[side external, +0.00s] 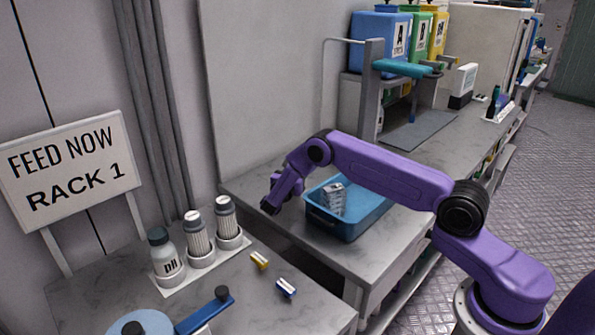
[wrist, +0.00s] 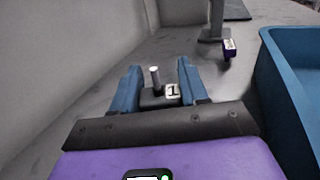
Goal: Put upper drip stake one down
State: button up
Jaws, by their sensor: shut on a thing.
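My gripper (side external: 270,207) is left of the blue tray, over the gap-side end of the grey counter, pointing down. In the wrist view its two blue fingers (wrist: 159,70) are closed on the drip stake (wrist: 153,98), a dark block with a white label reading "1" and a pale upright peg. The stake looks upright between the fingers. In the side view the stake is hidden or too small to make out. I cannot tell whether its underside touches the counter.
The blue tray (side external: 322,217) holds a white printed item (side external: 333,199). A purple labelled piece (wrist: 228,49) is by the stand's foot. On the front table are a yellow piece (side external: 260,260), a blue piece (side external: 286,288) and a pH bottle (side external: 165,256). A grey wall runs behind.

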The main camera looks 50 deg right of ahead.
jog(key=o, duration=1)
jog(key=shift+a+r, duration=0.1)
jog(key=shift+a, duration=0.05)
jog(key=v, duration=1.1)
jog(key=shift+s+a, duration=0.2)
jog(key=shift+a, duration=0.2)
jog(key=s+a+r+m+g+y, duration=0.2)
jog(key=s+a+r+m+y, duration=0.15)
jog(key=s+r, duration=0.3)
jog(key=s+a+r+m+g+y, duration=0.1)
jog(key=s+y, duration=0.3)
jog(key=s, duration=0.8)
jog(key=s+a+r+m+g+y, duration=0.2)
jog(key=s+y, duration=0.3)
jog(key=s, duration=0.8)
jog(key=s+a+r+m+g+y, duration=0.1)
jog(key=s+a+r+m+y, duration=0.2)
jog(key=s, duration=0.9)
jog(key=shift+s+a+r+m+g+y, duration=0.15)
jog(key=shift+r+m+g+y, duration=0.15)
jog(key=shift+r+y, duration=0.35)
jog(key=shift+f, duration=0.1)
